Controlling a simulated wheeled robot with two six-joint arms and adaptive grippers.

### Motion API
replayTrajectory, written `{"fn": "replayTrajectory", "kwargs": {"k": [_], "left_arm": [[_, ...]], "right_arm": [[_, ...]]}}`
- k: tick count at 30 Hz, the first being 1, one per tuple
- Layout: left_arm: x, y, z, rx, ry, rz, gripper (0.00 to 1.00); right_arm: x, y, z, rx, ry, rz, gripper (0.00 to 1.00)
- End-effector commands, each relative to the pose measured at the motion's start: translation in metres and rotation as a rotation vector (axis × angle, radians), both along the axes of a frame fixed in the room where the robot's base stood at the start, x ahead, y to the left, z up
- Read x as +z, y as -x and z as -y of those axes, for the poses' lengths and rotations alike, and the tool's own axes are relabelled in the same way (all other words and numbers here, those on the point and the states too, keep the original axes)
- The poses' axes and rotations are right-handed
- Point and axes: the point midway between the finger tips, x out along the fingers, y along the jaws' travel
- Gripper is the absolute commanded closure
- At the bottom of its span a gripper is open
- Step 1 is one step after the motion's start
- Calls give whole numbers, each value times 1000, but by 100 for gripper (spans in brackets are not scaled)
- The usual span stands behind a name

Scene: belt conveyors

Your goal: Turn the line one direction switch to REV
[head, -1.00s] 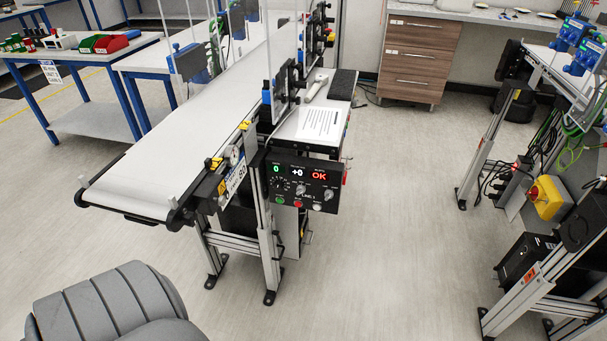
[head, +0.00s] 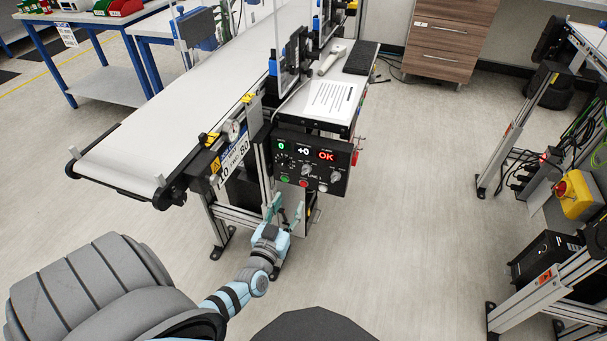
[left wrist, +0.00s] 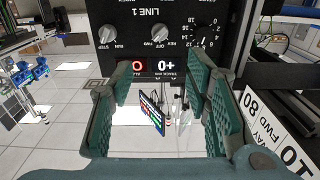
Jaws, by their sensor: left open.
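The line one control panel (head: 312,162) hangs at the end of the conveyor, with lit displays, knobs and buttons. Its direction switch (head: 305,170) is the middle knob. In the left wrist view the panel appears upside down, and the switch (left wrist: 160,35) shows beside REV, OFF and FWD labels; its pointer setting is too small to tell. My left gripper (head: 287,210) is open and empty, just below the panel's lower edge. In the left wrist view the spread green fingers (left wrist: 165,100) frame the space below the knobs, apart from the switch.
Green and red buttons (head: 303,183) sit below the knobs. The white conveyor belt (head: 165,125) and its metal legs stand close to my left gripper. Open floor (head: 410,220) lies to the right.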

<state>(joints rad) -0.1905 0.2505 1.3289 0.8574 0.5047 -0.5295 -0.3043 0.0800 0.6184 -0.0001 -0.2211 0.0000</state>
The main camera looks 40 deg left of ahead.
Motion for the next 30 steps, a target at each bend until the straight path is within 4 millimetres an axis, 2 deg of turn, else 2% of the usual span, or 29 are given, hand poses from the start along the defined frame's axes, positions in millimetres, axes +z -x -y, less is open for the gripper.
{"fn": "replayTrajectory", "kwargs": {"k": [5,9,15,20,27,30], "left_arm": [[-4,-38,-14,1,-1,2,56],[-5,-79,-28,1,2,1,56],[-6,-117,-41,0,1,-3,56],[-3,-127,-45,-1,2,-6,56],[-2,-128,-45,-1,2,-6,56],[-2,-128,-45,-1,2,-6,71]], "right_arm": [[-15,-2,0,0,0,4,82],[-32,-3,0,0,0,6,82],[-51,-4,0,1,0,7,82],[-55,-5,0,1,0,8,82],[-54,-5,0,0,0,8,82],[-54,-5,0,1,0,8,82]]}}
